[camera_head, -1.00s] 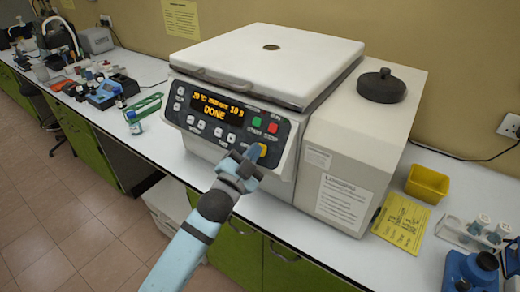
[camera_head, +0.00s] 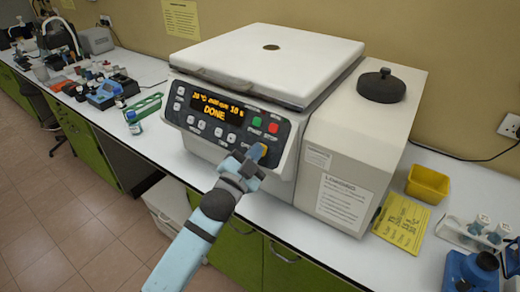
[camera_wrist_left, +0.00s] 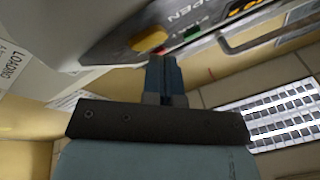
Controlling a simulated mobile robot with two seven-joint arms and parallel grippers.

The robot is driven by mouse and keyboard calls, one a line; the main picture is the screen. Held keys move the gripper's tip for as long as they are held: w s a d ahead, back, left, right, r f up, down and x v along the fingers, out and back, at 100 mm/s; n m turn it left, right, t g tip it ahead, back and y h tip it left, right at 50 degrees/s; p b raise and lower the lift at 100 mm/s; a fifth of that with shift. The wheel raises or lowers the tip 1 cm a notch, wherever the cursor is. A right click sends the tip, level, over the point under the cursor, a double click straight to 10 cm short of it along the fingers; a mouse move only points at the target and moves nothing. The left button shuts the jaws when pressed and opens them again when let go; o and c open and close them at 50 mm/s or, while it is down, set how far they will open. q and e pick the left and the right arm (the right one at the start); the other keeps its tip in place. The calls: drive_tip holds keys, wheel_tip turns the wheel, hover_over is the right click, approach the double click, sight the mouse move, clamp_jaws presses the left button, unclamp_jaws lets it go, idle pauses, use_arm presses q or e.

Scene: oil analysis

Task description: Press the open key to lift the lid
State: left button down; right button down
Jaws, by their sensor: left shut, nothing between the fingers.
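The white centrifuge (camera_head: 335,155) stands on the bench with its lid (camera_head: 270,58) lying flat and closed. Its slanted dark panel (camera_head: 186,112) has an orange display (camera_head: 215,107) reading "DONE". The yellow-orange open key (camera_wrist_left: 150,38) shows beside the "OPEN" lettering in the left wrist view. In the head view, my left fingertips largely cover it at the panel's lower right. My left gripper (camera_head: 256,154) is shut and empty, its tips right by the key. I cannot tell whether they touch it. My right gripper is not in view.
A green key (camera_head: 257,122) and a red key (camera_head: 273,128) sit just above. A black knob (camera_head: 381,86) tops the centrifuge's right side. A yellow bin (camera_head: 428,184) and a tube rack (camera_head: 478,236) stand to the right; a green rack (camera_head: 143,105) lies left.

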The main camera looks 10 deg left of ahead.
use_arm(q)
drive_tip(key=shift+w+d+f, duration=0.1)
drive_tip(key=shift+w+f, duration=0.05)
drive_tip(key=shift+w, duration=0.15)
idle(0.4)
drive_tip(key=shift+s, duration=0.1)
drive_tip(key=shift+s+a+r+p, duration=0.25)
drive_tip(key=shift+s+r+p, duration=0.15)
drive_tip(key=shift+s+p, duration=0.15)
idle(0.3)
drive_tip(key=s+r+p, duration=0.1)
drive_tip(key=s+a+p, duration=0.1)
drive_tip(key=s+r+p, duration=0.1)
drive_tip(key=s, duration=0.1)
drive_tip(key=shift+a+r, duration=0.2)
drive_tip(key=shift+r, duration=0.1)
drive_tip(key=shift+f, duration=0.1)
idle(0.5)
